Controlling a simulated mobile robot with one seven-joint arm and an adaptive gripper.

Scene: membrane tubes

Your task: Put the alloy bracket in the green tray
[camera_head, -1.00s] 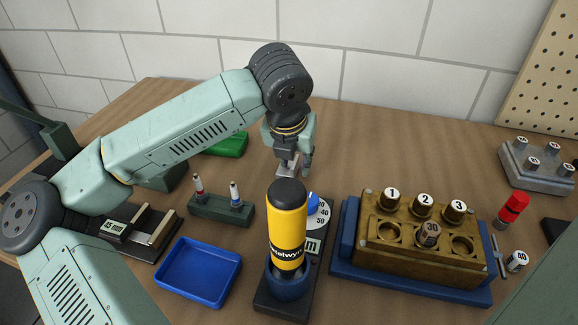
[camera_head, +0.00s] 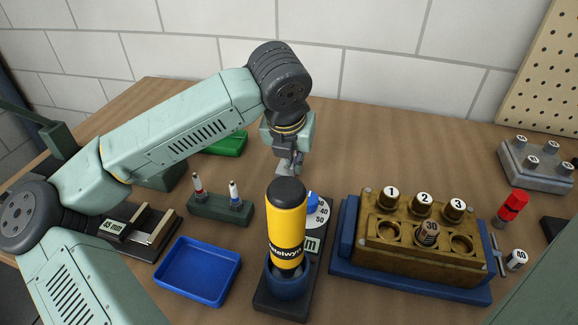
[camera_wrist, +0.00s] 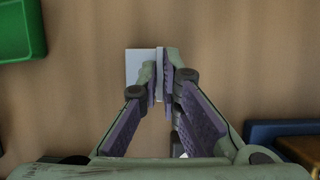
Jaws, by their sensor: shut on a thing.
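The alloy bracket (camera_wrist: 138,66) is a pale grey, angled piece at the fingertips in the wrist view. My gripper (camera_wrist: 161,85) is shut on its upright flange, with a flat plate reaching out to the left. In the head view my gripper (camera_head: 290,167) is over the wood table behind the yellow bottle, and the bracket shows only as a small pale patch. I cannot tell whether the bracket touches the table. The green tray (camera_head: 229,145) lies left of my gripper, partly hidden by my arm. Its corner also shows at upper left in the wrist view (camera_wrist: 22,32).
A yellow bottle (camera_head: 287,232) stands in front of my gripper, beside a blue-knobbed dial (camera_head: 318,212). A rack with two small tubes (camera_head: 220,207) and an empty blue tray (camera_head: 198,271) are front left. A brass block (camera_head: 420,240) is at right. The table behind is clear.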

